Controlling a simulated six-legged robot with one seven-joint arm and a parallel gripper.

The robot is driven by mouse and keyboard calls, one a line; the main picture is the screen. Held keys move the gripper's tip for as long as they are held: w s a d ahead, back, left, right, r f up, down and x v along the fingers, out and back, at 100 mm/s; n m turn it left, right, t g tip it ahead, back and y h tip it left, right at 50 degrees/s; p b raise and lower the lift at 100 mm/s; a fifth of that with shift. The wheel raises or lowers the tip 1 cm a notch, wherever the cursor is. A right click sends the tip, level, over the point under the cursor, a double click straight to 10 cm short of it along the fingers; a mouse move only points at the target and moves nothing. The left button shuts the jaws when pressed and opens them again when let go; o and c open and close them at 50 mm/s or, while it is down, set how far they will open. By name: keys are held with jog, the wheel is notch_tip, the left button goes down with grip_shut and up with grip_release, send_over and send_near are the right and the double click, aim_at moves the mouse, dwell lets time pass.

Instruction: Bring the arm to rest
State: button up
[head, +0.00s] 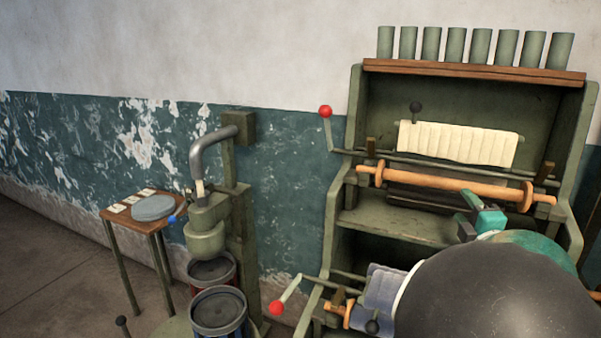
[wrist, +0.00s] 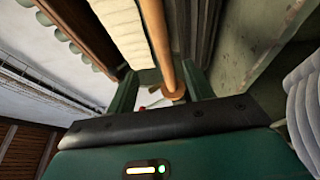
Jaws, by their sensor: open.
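My gripper (head: 468,213) is teal-green and stands in front of the green rack's upper bay, close to the wooden roller (head: 440,183). In the wrist view, its two green fingers (wrist: 158,82) are spread apart, with nothing held between them. The roller shows beyond and between the fingers there, with its round flange near them; I cannot tell how wide the gap is. My dark rounded arm link fills the lower right of the head view and hides part of the rack and of my arm.
The green rack (head: 346,130) holds a cream ribbed cloth (head: 458,144) and levers with red knobs (head: 325,111). Several green cylinders (head: 480,46) stand on its top. A press (head: 206,228) and small table (head: 118,216) stand left.

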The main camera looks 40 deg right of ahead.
jog(key=w+a+f+m+g+y, duration=0.3)
jog(key=w+a+m, duration=0.5)
jog(key=w+a, duration=1.05)
jog(key=s+a+f+m+g+y, duration=0.1)
jog(key=a+y, duration=0.2)
jog(key=a, duration=0.6)
jog(key=s+a+f+m+g+y, duration=0.1)
jog(key=a+f+g+y, duration=0.1)
jog(key=a, duration=0.7)
jog(key=s+a+f+g+y, duration=0.1)
jog(key=s+a, duration=0.3)
jog(key=a, duration=0.4)
jog(key=s+a+f+g+y, duration=0.2)
jog(key=s+a+f+y, duration=0.1)
jog(key=a, duration=0.4)
jog(key=shift+s+a+f, duration=0.15)
jog(key=shift+s+a, duration=0.2)
jog(key=shift+s, duration=0.35)
jog(key=c, duration=0.3)
jog(key=shift+c, duration=0.2)
